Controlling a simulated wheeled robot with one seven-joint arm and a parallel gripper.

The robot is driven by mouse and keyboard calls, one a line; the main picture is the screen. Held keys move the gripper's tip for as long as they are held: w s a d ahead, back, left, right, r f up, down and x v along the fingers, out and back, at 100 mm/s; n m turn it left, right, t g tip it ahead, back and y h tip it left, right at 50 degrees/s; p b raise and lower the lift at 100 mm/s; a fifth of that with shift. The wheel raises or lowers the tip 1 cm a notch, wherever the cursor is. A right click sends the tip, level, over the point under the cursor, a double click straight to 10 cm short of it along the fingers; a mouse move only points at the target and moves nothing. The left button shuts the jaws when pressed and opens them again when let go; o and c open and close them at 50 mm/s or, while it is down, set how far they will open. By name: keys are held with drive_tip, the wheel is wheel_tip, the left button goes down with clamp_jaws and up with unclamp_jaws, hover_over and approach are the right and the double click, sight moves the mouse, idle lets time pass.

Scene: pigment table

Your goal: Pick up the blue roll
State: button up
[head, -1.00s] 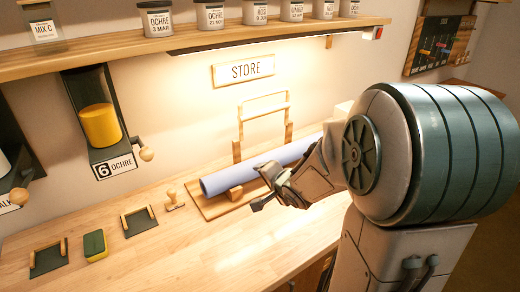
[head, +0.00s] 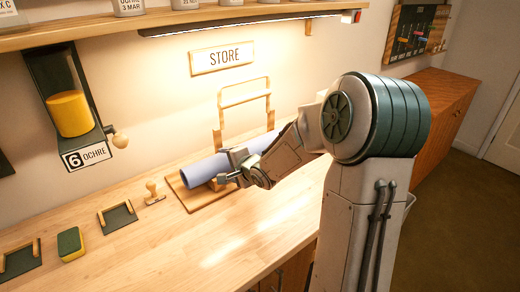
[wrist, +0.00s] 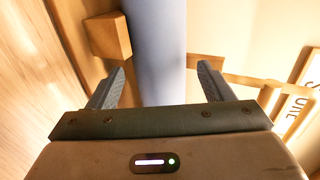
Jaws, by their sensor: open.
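The blue roll (head: 205,169) lies on a wooden stand (head: 194,201) on the counter, below the STORE sign. In the wrist view the roll (wrist: 159,45) runs up the picture between my two fingers, with a gap on each side. My gripper (head: 232,169) is open at the roll in the head view, and it shows in the wrist view (wrist: 160,85) with its fingers wide apart. The gripper and arm hide part of the roll's right side in the head view.
A wooden block (wrist: 108,36) of the stand sits close to my left finger. A wooden frame (head: 245,97) rises behind the roll. A stamp (head: 153,193), a dark holder (head: 118,217) and a sponge (head: 71,244) stand to the left. The counter in front is clear.

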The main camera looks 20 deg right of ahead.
sight(226, 163)
drive_tip(key=shift+b+x, duration=0.4)
drive_tip(key=shift+x, duration=2)
drive_tip(key=shift+d, duration=0.1)
drive_tip(key=c, duration=1.2)
drive_tip(key=shift+o, duration=0.2)
drive_tip(key=shift+r, duration=0.1)
drive_tip(key=shift+r, duration=0.1)
